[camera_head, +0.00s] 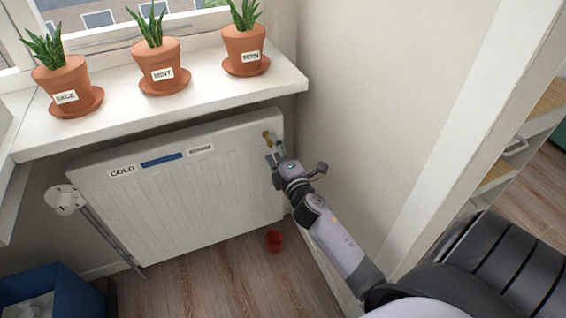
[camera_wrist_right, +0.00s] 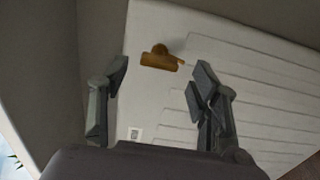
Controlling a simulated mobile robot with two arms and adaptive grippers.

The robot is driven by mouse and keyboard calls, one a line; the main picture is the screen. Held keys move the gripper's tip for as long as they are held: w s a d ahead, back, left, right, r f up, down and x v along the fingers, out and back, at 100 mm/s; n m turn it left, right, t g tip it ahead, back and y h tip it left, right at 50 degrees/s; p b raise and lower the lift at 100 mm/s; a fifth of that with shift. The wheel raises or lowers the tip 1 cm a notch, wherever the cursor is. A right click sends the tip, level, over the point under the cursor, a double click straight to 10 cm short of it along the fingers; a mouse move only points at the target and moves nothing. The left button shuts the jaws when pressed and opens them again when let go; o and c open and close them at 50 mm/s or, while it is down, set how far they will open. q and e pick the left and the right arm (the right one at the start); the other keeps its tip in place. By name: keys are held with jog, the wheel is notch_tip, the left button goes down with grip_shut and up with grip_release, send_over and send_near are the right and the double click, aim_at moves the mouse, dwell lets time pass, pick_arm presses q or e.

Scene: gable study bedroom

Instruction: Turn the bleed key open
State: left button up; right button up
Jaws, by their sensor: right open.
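The bleed key (camera_head: 267,136) is a small brass piece at the upper right end of the white radiator (camera_head: 190,190). In the right wrist view the bleed key (camera_wrist_right: 160,60) shows a short crossbar on a round stem. My right gripper (camera_head: 275,151) is open just below and in front of the key. In the right wrist view its two fingers (camera_wrist_right: 158,82) stand apart, with the key between and beyond their tips. I see no contact with it. My left gripper is not in view.
A windowsill (camera_head: 200,102) with potted plants labelled SAGE, MINT and FERN (camera_head: 244,50) overhangs the radiator. A red cup (camera_head: 273,241) stands on the floor below. A blue bin (camera_head: 45,290) is at the lower left. A wall is close on the right.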

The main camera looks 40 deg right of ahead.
jog(key=v, duration=0.7)
jog(key=shift+s, duration=0.3)
